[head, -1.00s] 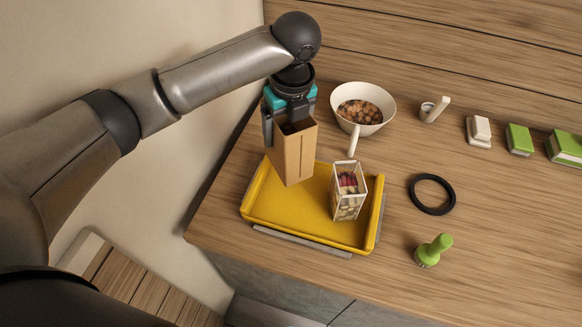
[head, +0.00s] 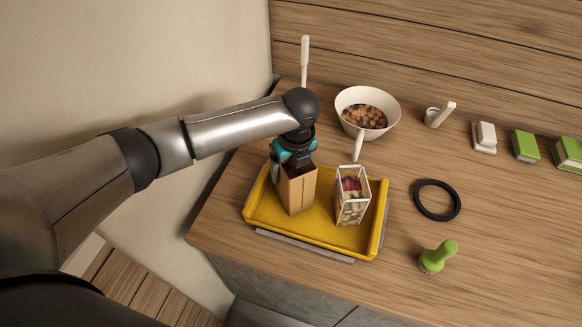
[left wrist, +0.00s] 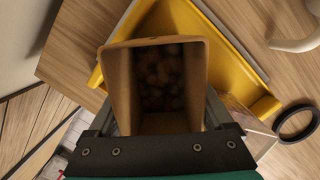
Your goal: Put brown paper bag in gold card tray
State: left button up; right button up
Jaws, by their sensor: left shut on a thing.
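The brown paper bag (head: 299,190) is upright over the left part of the gold card tray (head: 320,236) in the head view. Its base appears at or very near the tray floor; I cannot tell whether it touches. My left gripper (head: 286,168) is shut on the bag's upper edge from above. In the left wrist view the bag (left wrist: 120,85) is open at the top, with round brown things inside, and the yellow tray (left wrist: 222,45) shows behind it. My right gripper is not in view.
A clear box with colourful contents (head: 351,206) stands in the tray, right of the bag. Behind are a white bowl of brown balls (head: 383,99) and a white handled item (head: 440,113). A black ring (head: 437,200) and green stamp-like object (head: 437,256) lie to the right.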

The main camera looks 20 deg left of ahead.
pick_arm(q)
jog(key=shift+f, duration=0.15)
jog(key=o, duration=1.5)
jog(key=r, duration=0.4)
jog(key=s+r, duration=0.1)
jog(key=r, duration=0.3)
jog(key=d+r, duration=0.1)
jog(key=r, duration=0.3)
jog(key=shift+s+d+r+p, duration=0.1)
jog(key=shift+s+r+p, duration=0.05)
jog(key=shift+p, duration=0.25)
